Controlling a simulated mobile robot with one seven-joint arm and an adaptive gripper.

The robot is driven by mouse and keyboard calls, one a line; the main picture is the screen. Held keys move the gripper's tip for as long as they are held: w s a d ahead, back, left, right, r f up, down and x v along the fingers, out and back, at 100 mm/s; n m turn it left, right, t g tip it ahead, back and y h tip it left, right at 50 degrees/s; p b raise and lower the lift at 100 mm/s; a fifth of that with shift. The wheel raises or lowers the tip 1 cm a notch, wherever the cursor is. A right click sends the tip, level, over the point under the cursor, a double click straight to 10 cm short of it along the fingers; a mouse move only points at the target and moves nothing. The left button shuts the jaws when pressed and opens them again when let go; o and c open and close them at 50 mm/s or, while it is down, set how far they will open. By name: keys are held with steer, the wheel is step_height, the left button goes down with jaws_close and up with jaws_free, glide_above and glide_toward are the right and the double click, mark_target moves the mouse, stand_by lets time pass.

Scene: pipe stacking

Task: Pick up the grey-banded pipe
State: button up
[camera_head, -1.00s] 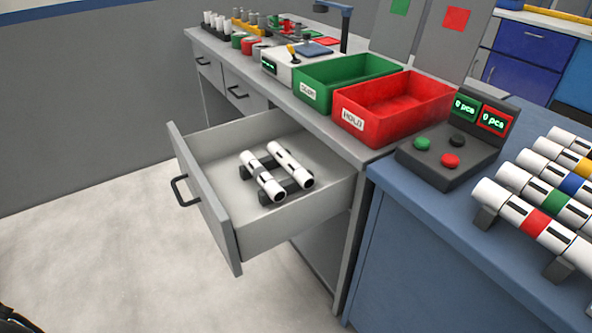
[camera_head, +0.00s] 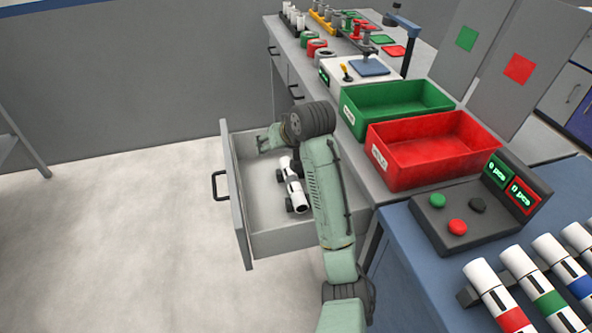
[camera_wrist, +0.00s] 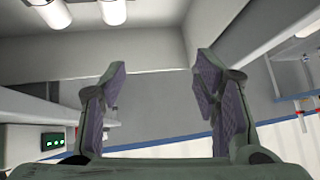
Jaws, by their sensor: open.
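In the head view a white pipe (camera_head: 299,195) with dark marks lies on a dark rack in the open drawer (camera_head: 237,200). A second pipe, seen there earlier, is hidden behind my arm. I cannot make out a grey band on either. My gripper (camera_head: 264,143) is over the drawer's far end, beyond the visible pipe and apart from it. In the wrist view my gripper (camera_wrist: 160,66) is open, with nothing between its fingers. The ends of two white pipes, a left one (camera_wrist: 50,12) and a right one (camera_wrist: 112,11), show at the top edge.
A green bin (camera_head: 395,104) and a red bin (camera_head: 430,150) stand on the bench beside the drawer. A button console (camera_head: 470,212) and several colour-banded pipes (camera_head: 500,296) are on the blue table at right. The floor left of the drawer is clear.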

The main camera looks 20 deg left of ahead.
mark_target(295, 182)
steer(key=s+d+f+m+g+h, duration=0.1)
steer(key=d+f+g+h, duration=0.3)
steer(key=d, duration=0.5)
steer(key=shift+t+y, duration=0.5)
steer(key=shift+y, duration=0.3)
steer(key=b+x, duration=0.1)
steer(key=x, duration=0.4)
steer(key=shift+s+d+f, duration=0.1)
steer(key=shift+d+f, duration=0.05)
steer(key=shift+d, duration=0.05)
steer(key=shift+a+p+x, duration=0.2)
steer(key=shift+p+x, duration=0.6)
steer(key=shift+x, duration=2.2)
steer(key=shift+c, duration=0.2)
steer(key=c, duration=1.3)
